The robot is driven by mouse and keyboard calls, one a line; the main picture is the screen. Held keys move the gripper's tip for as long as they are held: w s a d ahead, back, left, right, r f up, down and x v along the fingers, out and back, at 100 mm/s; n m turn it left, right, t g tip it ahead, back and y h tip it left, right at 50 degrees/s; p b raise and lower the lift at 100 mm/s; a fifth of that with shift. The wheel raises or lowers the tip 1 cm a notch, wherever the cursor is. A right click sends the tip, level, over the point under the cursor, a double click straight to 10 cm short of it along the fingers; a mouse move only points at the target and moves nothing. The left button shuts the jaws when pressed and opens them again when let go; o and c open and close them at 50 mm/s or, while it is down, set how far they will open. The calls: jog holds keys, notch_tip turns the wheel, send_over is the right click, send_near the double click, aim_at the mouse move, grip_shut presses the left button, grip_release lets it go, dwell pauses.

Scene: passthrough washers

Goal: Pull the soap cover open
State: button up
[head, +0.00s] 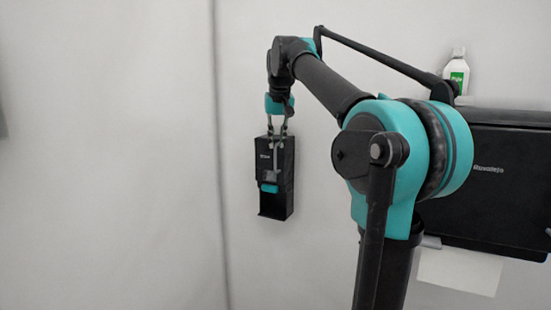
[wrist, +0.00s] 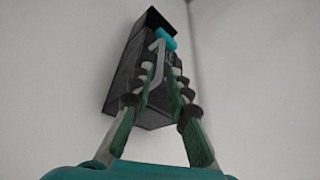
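The black soap dispenser (head: 285,192) is fixed to the wall, left of my arm. Its front cover (head: 262,160) bears small pale lettering. A teal piece (head: 268,187) sits low on its front, above a dark recess. In the wrist view the dispenser (wrist: 123,75) appears upside down, with the teal piece (wrist: 166,38) near its top end. A thin grey bent bar (wrist: 157,50) shows beside the teal piece. My gripper (head: 277,140) points down in front of the cover. In the wrist view its fingers (wrist: 163,75) converge over the dispenser; whether they touch or grip anything is unclear.
A larger black dispenser (head: 500,185) hangs on the right, behind my arm, with white paper (head: 458,270) below it. A white bottle with a green label (head: 456,74) stands above it.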

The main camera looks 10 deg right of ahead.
aim_at(275, 169)
jog(key=x, duration=0.7)
jog(key=shift+f, duration=0.1)
jog(key=shift+c, duration=0.3)
grip_shut()
